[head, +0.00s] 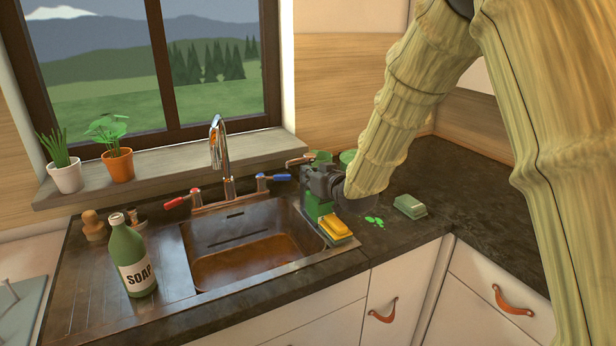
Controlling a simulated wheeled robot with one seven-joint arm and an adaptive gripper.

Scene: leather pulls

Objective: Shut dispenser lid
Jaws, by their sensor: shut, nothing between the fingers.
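A green and yellow block-like item (334,229), which may be the dispenser, stands on the counter at the right rim of the sink. Its yellow part faces the front, with green below and behind it. My dark gripper (318,188) is shut and empty, right at the green upper part. I cannot tell whether it touches it. The gripper and arm hide the back of this item, so the lid's angle is unclear. A separate small green box (410,206) lies on the counter to the right.
The sink (245,262) with its tap (219,160) is left of my gripper. A green soap bottle (132,258) stands on the left drainer. Several bright green bits (374,221) lie on the dark counter (470,205). Potted plants (118,163) stand on the sill.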

